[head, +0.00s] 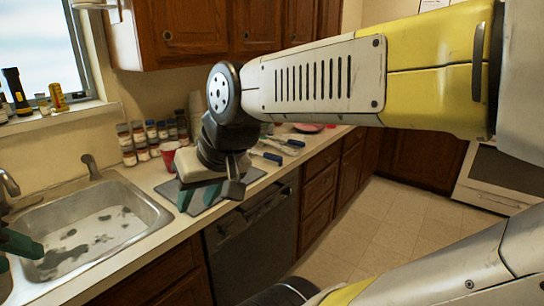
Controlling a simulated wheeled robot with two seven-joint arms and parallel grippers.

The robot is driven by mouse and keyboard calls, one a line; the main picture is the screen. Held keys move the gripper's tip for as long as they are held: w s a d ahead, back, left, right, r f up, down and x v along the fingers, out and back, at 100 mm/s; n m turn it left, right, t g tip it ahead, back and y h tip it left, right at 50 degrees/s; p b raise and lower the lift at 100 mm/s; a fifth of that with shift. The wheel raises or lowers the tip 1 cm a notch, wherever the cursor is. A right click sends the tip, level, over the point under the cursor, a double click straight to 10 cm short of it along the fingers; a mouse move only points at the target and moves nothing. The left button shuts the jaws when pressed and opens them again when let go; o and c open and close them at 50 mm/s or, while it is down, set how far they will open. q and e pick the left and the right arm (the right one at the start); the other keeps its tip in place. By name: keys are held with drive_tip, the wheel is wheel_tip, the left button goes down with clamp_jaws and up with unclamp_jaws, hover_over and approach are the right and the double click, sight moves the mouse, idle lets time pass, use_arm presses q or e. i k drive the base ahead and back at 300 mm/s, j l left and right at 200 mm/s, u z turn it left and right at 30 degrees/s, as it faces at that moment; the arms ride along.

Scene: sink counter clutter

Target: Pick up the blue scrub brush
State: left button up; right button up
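Two small blue-ended tools lie on the counter past my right gripper: one nearer (269,156) and one further back (292,142). Either could be the blue scrub brush; they are too small to tell apart. My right gripper (205,195) hangs over the grey mat (250,176), pointing down, with teal finger pads spread and nothing visible between them. It is nearer than the blue tools and apart from them. Only a teal and dark part of my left gripper (18,243) shows at the left edge, over the sink's side; its fingers are mostly cut off.
Several spice jars (140,142) and a red cup (169,154) stand along the wall. A flashlight (15,90) is on the sill. Cabinets (180,32) hang above; the floor (385,235) is clear.

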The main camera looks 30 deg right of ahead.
sight(252, 152)
drive_tip(key=z, duration=1.1)
drive_tip(key=u, duration=1.45)
drive_tip(key=z, duration=1.45)
drive_tip(key=i+l+u, duration=0.1)
drive_tip(key=i+l, duration=0.25)
drive_tip(key=i+l+u, duration=0.15)
drive_tip(key=i+l, duration=0.2)
drive_tip(key=i+l+u, duration=0.1)
drive_tip(key=i+l, duration=0.2)
drive_tip(key=l, duration=0.2)
drive_tip(key=i+l+u, duration=0.1)
drive_tip(key=i+l, duration=0.2)
drive_tip(key=l, duration=0.2)
drive_tip(key=i+l+u, duration=0.15)
drive_tip(key=i+l, duration=0.15)
drive_tip(key=l, duration=0.15)
